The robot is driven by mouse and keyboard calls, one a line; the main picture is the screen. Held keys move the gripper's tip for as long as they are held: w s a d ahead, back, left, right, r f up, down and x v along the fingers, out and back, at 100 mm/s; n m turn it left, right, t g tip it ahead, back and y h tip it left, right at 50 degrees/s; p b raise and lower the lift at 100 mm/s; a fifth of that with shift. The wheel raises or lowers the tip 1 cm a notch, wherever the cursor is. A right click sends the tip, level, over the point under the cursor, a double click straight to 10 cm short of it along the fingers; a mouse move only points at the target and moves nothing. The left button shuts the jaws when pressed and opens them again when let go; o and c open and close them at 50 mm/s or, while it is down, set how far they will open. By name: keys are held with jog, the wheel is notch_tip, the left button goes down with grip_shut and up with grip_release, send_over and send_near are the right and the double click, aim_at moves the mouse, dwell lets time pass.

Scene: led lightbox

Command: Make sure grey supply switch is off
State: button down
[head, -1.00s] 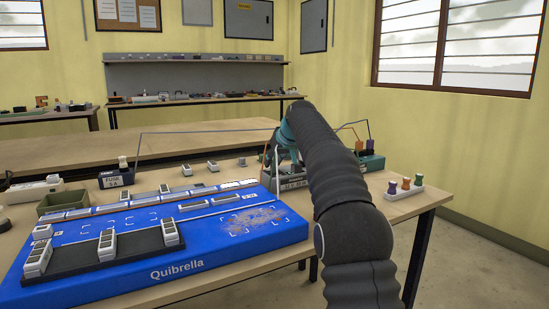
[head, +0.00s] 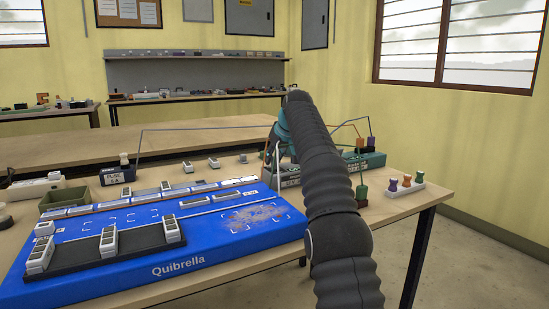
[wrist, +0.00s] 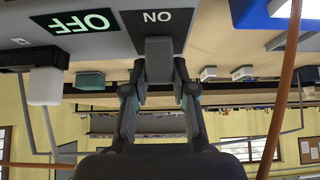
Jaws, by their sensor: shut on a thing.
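The wrist view is upside down. The grey supply switch (wrist: 158,58) is a grey block at the front edge of a grey casing. My gripper (wrist: 158,78) has its fingers shut on either side of it. The block stands over the dark ON label (wrist: 154,17). The OFF label (wrist: 77,22), with pale green letters on black, lies to the left and is clear of the gripper. In the head view, a grey unit (head: 289,183) shows beside my arm; my gripper and the switch are hidden there.
A white plug (wrist: 44,86) with a cable is left of the switch in the wrist view. In the head view, a blue Quibrella board (head: 200,270) fills the bench's left front. A white holder with colored pegs (head: 405,187) stands at right. A green peg (head: 361,192) is beside my arm.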

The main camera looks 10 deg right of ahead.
jog(key=c, duration=0.9)
grip_release()
jog(key=v, duration=1.2)
